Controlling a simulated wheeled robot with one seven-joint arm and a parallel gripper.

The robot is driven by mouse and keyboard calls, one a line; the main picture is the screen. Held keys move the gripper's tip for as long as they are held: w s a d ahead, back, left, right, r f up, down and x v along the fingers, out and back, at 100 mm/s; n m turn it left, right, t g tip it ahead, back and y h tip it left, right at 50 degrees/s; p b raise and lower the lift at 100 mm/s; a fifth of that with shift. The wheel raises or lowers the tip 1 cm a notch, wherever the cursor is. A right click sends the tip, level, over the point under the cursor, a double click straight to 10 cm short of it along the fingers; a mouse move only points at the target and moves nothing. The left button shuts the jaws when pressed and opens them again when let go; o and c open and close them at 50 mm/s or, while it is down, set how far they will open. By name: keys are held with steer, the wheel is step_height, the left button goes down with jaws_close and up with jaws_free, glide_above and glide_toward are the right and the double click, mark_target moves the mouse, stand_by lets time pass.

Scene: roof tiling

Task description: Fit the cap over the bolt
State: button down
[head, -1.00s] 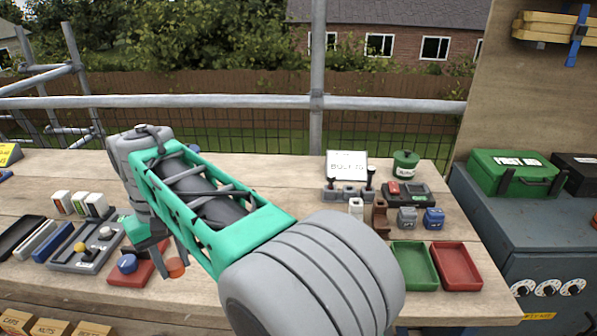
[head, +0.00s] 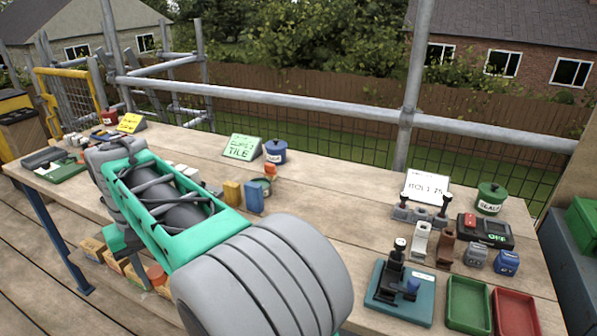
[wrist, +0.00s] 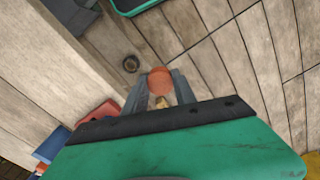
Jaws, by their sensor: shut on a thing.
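A small dark round thing (wrist: 131,63) lies on the wood just left of the cap in that view. I cannot tell whether it is the bolt. No bolt is clearly visible in the head view, where my arm hides part of the bench.
A teal base with a black fixture (head: 396,288) stands at the front right, beside a green tray (head: 468,304) and a red tray (head: 515,312). Yellow and blue blocks (head: 254,197) stand mid-bench. In the wrist view a red tray or block (wrist: 98,120) lies left of the gripper.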

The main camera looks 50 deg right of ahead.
steer(key=s+d+r+m+p, duration=0.2)
steer(key=d+r+m+p, duration=0.15)
steer(key=d, duration=0.35)
steer(key=s+d+r+m+p, duration=0.2)
steer(key=d+m+p, duration=0.15)
steer(key=d, duration=0.45)
step_height(320, 180, up, 9)
steer(key=m+p, duration=1.5)
steer(key=p, duration=0.3)
glide_above(400, 242)
steer(key=shift+s+d+f+b, duration=0.1)
steer(key=shift+f+b, duration=3.55)
steer(key=shift+f, duration=1.6)
steer(key=shift+f, duration=0.55)
